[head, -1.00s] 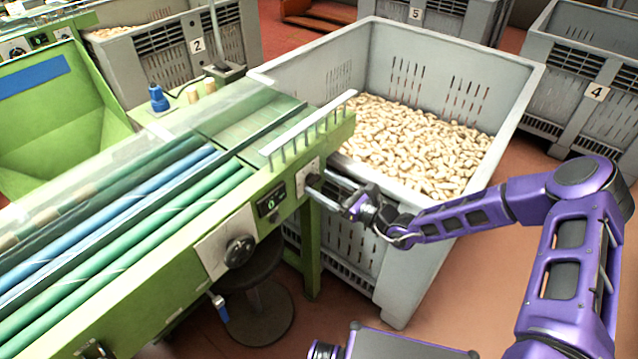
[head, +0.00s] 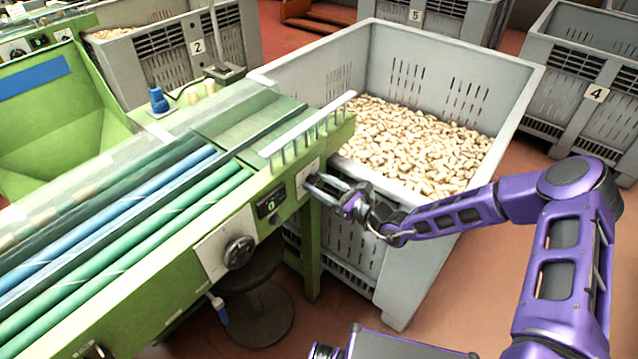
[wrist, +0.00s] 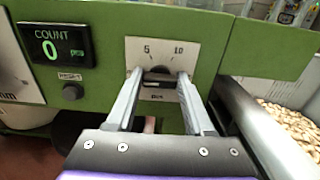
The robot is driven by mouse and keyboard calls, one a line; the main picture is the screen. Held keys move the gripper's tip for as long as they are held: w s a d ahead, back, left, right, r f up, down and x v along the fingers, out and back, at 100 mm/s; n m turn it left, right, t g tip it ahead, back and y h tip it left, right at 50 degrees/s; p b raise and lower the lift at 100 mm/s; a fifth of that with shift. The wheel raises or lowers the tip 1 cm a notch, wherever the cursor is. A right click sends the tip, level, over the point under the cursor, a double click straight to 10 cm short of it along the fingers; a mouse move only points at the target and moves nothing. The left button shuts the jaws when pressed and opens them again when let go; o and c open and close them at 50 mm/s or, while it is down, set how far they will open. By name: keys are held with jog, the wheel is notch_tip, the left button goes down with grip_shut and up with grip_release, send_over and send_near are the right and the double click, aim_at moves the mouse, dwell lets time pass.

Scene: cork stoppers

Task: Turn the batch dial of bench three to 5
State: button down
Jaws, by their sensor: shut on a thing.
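The batch dial (wrist: 158,74) sits on a pale plate (wrist: 187,47) with the marks 5 and 10 showing along the top. The plate is on the green front panel of the bench, and in the head view it is at the bench's right end (head: 301,181). My gripper (wrist: 158,79) is shut on the dial, one finger on each side. In the head view my gripper (head: 315,184) reaches the dial from the right. The fingers cover much of the dial, and I cannot tell which mark it points to.
Left of the dial are a count display (wrist: 54,46) reading 0 and a black button (wrist: 72,92). A larger black knob (head: 239,252) is further left. A grey crate of corks (head: 385,275) stands close on the right, beneath my forearm.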

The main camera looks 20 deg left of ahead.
jog(key=shift+m+p, duration=0.4)
jog(key=shift+r+m+p, duration=0.1)
jog(key=shift+m+p, duration=0.4)
jog(key=shift+m, duration=0.2)
jog(key=m+p, duration=0.2)
jog(key=m, duration=0.1)
jog(key=shift+w, duration=0.1)
jog(key=m, duration=0.2)
jog(key=m+p, duration=0.1)
jog(key=m, duration=0.3)
jog(key=shift+f+m, duration=0.25)
jog(key=shift+m, duration=0.05)
jog(key=shift+c, duration=1.4)
grip_release()
